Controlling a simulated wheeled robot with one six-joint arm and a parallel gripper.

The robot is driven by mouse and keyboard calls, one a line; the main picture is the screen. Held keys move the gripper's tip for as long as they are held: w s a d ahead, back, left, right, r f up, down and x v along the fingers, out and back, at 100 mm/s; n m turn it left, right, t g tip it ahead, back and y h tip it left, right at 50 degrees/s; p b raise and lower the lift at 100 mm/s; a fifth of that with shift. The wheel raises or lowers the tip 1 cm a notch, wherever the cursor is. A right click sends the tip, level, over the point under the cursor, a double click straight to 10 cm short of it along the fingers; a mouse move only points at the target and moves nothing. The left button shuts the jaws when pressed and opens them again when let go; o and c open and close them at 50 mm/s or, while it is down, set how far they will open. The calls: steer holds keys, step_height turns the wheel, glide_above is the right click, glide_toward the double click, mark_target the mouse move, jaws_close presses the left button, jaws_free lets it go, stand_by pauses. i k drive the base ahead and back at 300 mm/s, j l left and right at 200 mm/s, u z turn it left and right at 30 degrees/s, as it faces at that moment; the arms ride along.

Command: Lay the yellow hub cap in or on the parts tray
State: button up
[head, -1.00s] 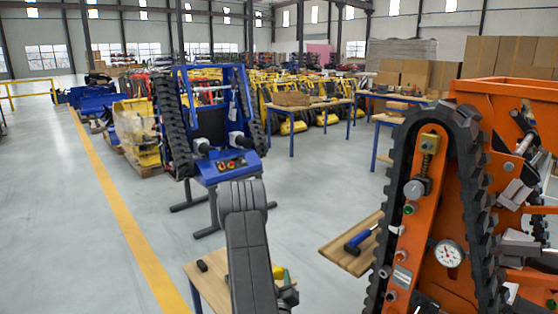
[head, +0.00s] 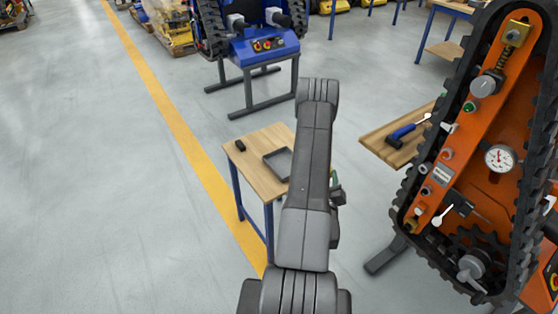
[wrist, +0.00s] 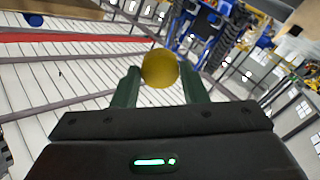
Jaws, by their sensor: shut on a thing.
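The yellow hub cap (wrist: 160,67) is round and sits between the two green fingers of my gripper (wrist: 158,74) in the wrist view. The fingers are shut on it, one at each side. In the head view my arm hides the hub cap and most of the gripper. The parts tray (head: 278,163), dark grey and shallow, lies on a small wooden-topped table (head: 257,150) with blue legs. My arm covers the tray's right part. The part of the tray that shows looks empty.
A small black object (head: 240,145) lies on the table's left side. A large orange tracked carrier (head: 480,150) stands at the right. A blue machine (head: 263,45) stands behind. The left floor is clear.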

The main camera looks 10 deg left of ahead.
mark_target(279, 159)
steer(key=i+j, duration=0.55)
steer(key=j, duration=0.25)
steer(key=i+j, duration=0.55)
steer(key=j, duration=0.3)
